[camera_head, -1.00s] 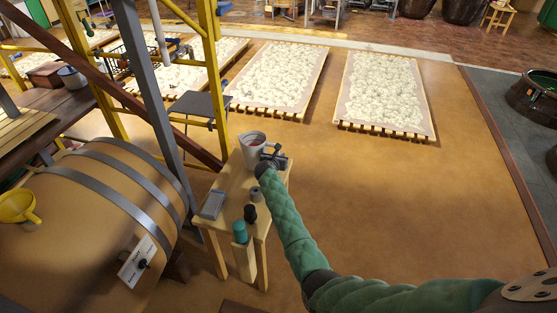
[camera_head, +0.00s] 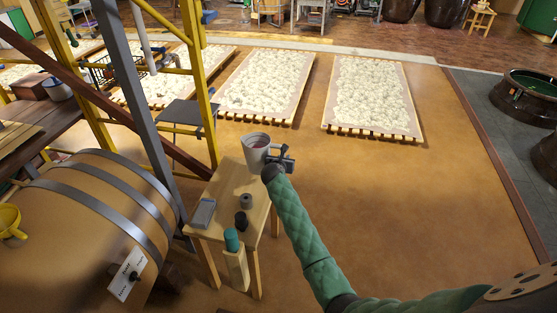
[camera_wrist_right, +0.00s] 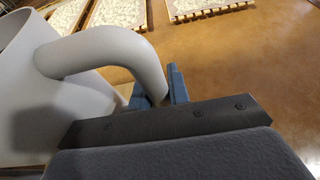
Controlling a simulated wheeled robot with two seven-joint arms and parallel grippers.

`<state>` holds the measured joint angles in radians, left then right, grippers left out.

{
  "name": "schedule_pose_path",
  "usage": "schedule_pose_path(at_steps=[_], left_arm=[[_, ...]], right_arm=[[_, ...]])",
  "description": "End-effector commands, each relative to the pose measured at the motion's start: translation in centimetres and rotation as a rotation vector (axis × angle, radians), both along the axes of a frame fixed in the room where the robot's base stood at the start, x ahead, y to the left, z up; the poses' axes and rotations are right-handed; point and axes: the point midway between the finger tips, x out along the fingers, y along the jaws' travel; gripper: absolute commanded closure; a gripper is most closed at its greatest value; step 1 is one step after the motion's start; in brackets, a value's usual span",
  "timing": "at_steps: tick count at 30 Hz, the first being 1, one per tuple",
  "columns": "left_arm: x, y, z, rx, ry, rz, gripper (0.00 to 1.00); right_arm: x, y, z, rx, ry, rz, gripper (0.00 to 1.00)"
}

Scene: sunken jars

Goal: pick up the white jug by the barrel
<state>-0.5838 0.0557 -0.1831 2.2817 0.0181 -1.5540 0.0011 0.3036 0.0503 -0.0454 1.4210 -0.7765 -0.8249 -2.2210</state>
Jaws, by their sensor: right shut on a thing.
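The white jug (camera_head: 254,157) is upright at the far end of the small wooden table (camera_head: 229,187) beside the barrel (camera_head: 85,215). It appears raised off the tabletop. My right gripper (camera_head: 281,161) is at the jug's right side, shut on its handle. In the right wrist view the thick curved handle (camera_wrist_right: 115,48) runs down between the two blue fingertips (camera_wrist_right: 163,85), and the jug's body (camera_wrist_right: 35,85) fills the left side. My left gripper is in no view.
On the table are a grey flat box (camera_head: 203,212), a small grey ring-shaped thing (camera_head: 246,201), a dark small object (camera_head: 241,220) and a teal-topped item (camera_head: 232,240). A yellow frame (camera_head: 211,95) stands behind. Open floor (camera_head: 400,200) lies to the right.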

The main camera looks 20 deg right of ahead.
Motion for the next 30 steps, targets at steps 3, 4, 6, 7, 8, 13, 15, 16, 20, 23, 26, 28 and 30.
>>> schedule_pose_path(at_steps=[3, 4, 6, 7, 8, 13, 15, 16, 20, 23, 26, 28, 30], left_arm=[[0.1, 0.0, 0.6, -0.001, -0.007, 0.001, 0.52], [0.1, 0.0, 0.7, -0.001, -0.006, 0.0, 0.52], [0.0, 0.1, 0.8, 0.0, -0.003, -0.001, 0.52], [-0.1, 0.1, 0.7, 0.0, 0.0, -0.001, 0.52], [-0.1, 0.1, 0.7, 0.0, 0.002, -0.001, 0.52], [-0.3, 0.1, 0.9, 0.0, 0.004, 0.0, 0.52], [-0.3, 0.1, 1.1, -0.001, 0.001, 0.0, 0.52], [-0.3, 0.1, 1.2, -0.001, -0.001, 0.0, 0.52], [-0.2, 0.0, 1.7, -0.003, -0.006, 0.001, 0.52], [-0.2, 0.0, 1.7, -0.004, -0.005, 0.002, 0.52], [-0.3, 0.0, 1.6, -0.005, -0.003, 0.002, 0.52], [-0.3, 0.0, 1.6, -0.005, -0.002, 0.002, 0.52], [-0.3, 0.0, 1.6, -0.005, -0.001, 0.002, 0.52]], right_arm=[[-0.7, -0.6, 0.7, -0.002, -0.004, 0.001, 1.0], [-0.8, -0.7, 0.9, -0.002, -0.004, 0.001, 1.0], [-1.2, -0.9, 1.2, 0.0, -0.003, 0.001, 1.0], [-1.4, -1.1, 1.2, 0.0, -0.003, 0.001, 1.0], [-1.5, -1.2, 1.3, -0.001, -0.003, 0.001, 1.0], [-2.2, -1.7, 1.8, -0.001, -0.003, 0.001, 1.0], [-2.4, -1.9, 2.0, 0.0, -0.004, 0.0, 1.0], [-2.4, -1.9, 2.1, 0.0, -0.004, 0.0, 1.0], [-2.7, -2.1, 2.3, 0.0, -0.004, 0.0, 1.0], [-2.8, -2.2, 2.4, -0.001, -0.003, 0.001, 1.0], [-2.9, -2.2, 2.4, 0.0, -0.002, 0.001, 1.0], [-2.9, -2.3, 2.4, 0.0, -0.002, 0.001, 1.0], [-3.0, -2.3, 2.5, 0.0, -0.002, 0.001, 1.0]])
